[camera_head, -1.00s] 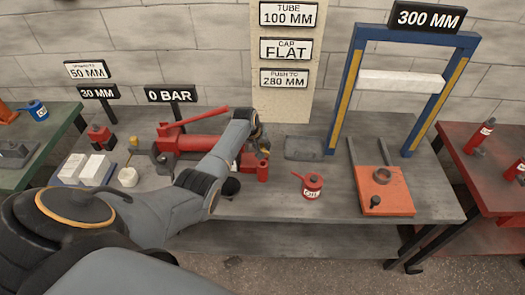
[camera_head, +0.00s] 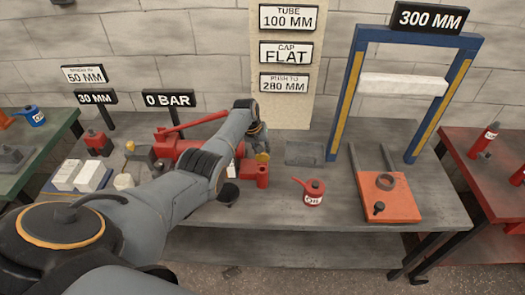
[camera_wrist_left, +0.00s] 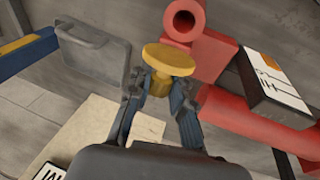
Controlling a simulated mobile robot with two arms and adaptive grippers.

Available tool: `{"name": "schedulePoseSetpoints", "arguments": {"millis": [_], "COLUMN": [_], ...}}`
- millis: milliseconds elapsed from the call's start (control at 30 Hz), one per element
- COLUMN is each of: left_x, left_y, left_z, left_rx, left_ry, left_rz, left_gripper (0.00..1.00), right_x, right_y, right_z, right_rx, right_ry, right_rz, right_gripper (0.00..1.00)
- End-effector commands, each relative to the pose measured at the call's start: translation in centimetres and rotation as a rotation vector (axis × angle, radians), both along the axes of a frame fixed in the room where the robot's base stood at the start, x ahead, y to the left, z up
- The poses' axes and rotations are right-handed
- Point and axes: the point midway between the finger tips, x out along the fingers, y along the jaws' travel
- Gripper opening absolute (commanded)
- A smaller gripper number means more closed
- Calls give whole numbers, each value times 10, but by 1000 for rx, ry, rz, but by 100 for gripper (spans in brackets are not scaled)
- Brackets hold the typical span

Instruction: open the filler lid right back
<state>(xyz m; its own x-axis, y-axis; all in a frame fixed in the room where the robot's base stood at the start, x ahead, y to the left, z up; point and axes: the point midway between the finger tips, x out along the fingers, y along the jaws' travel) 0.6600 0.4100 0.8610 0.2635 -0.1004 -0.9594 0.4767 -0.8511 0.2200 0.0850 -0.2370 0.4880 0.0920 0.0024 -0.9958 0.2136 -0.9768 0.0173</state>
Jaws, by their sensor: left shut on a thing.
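The filler lid (camera_wrist_left: 168,59) is a yellow round cap with a short stem. In the wrist view its stem sits between the two fingertips of my left gripper (camera_wrist_left: 160,88), which is shut on it. In the head view the lid (camera_head: 262,157) shows small just below my left gripper (camera_head: 258,142). It is at the right end of the red pump (camera_head: 190,147), beside an upright red open-topped cylinder (camera_head: 255,176). The cylinder's round mouth (camera_wrist_left: 185,19) shows beyond the lid in the wrist view. I cannot tell how far the lid is swung open. My right gripper is not in view.
A red oil can (camera_head: 313,191) and an orange plate with a ring (camera_head: 390,205) stand to the right on the grey bench (camera_head: 280,208). A blue press frame (camera_head: 345,100) rises behind. White blocks (camera_head: 80,175) lie at the left.

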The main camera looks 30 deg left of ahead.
Motion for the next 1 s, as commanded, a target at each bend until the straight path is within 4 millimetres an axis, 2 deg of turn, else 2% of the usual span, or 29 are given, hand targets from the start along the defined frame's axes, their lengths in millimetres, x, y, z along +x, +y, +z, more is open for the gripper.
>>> {"name": "schedulePoseSetpoints", "arguments": {"millis": [33, 133, 600, 833, 1000], "left_x": [-4, -3, -2, -9, -16], "left_y": [-3, -2, 0, 3, 6], "left_z": [-5, -5, 4, 27, 55], "left_rx": [-4, -3, -1, 1, 1], "left_ry": [11, 9, 2, 0, 1], "left_rz": [-3, -3, -1, -1, -1], "left_gripper": [25, 45, 45, 45, 45], "right_x": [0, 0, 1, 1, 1], "right_y": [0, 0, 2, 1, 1], "right_z": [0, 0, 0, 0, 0], "right_rx": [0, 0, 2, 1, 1], "right_ry": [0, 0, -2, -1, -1], "right_rz": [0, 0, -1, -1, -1], "right_gripper": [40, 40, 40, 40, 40]}}
